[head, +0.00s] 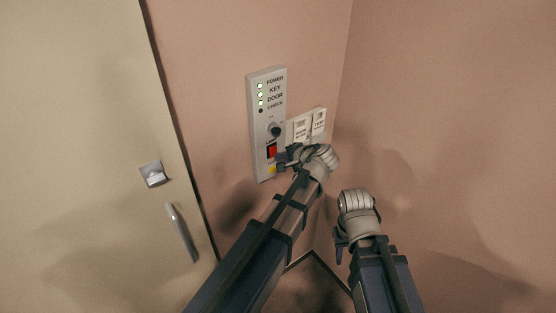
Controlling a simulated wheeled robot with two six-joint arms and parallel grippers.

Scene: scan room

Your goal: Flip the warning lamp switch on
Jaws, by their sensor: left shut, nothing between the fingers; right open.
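A white switch plate (306,124) is on the pink wall, right of the control panel. It has two rocker switches side by side, a left one (300,131) and a right one (318,121), each with small lettering too blurred to read surely. I cannot tell which is the warning lamp switch or how either is set. My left gripper (283,159) is shut and empty, in front of the panel's lower right edge and just below the plate. I cannot tell whether it touches anything. My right gripper (339,250) is open and empty, lower right of the plate.
The grey control panel (254,125) has several indicator lights, mostly green, a black key knob (275,130), a red switch (271,151) and a yellow part (271,169). A beige door (80,130) with a handle (181,232) stands left. The right wall (450,120) is bare.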

